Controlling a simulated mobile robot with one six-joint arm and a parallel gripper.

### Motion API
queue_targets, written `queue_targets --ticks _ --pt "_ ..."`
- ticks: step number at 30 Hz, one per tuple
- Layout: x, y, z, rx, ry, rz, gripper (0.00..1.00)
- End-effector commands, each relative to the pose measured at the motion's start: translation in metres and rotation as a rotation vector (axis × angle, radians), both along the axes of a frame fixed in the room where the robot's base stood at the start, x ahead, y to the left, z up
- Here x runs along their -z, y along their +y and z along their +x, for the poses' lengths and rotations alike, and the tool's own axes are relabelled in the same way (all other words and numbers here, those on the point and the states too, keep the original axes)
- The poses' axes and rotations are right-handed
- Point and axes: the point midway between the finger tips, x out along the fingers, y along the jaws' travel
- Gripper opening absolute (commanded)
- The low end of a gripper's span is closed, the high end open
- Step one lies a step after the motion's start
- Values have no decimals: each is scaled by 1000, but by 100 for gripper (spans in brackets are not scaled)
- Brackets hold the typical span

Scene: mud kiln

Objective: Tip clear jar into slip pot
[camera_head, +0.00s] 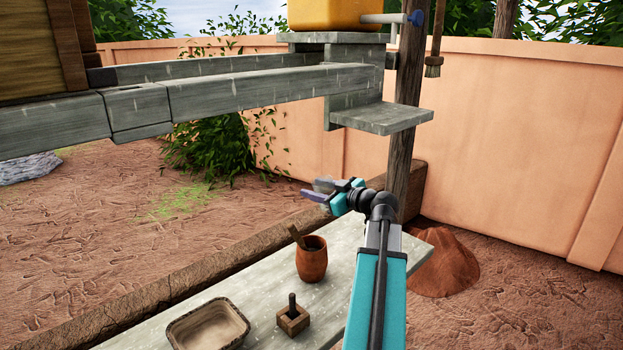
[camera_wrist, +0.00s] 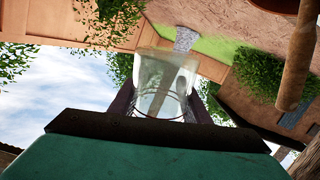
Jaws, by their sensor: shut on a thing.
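The clear jar (camera_wrist: 166,82) shows in the wrist view between my two dark fingers, see-through and pale. My gripper (camera_wrist: 160,104) is shut on it. In the head view my gripper (camera_head: 322,190) is up in the air, pointing left, above and slightly right of the pot; the jar is hard to make out there. The wrist view is turned over, with sky low and ground high. I cannot tell what the jar holds. The slip pot (camera_head: 311,264), a reddish-brown clay pot with a stick leaning out of its open mouth, stands upright on the grey bench, apart from the jar.
The grey bench (camera_head: 262,270) also bears a shallow tan basin (camera_head: 205,328) and a small wooden block with a dark peg (camera_head: 293,318). A grey ledge (camera_head: 383,117) and a wooden post (camera_head: 408,100) stand close behind my arm. A yellow container (camera_head: 333,14) sits above.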

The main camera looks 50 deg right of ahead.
Motion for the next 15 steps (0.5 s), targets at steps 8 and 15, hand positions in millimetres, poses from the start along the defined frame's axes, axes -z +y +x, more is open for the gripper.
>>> queue_targets --ticks 8,15 --pt "8 -10 -9 26 -75 102 17" --pt "8 -16 -15 39 -147 189 17"
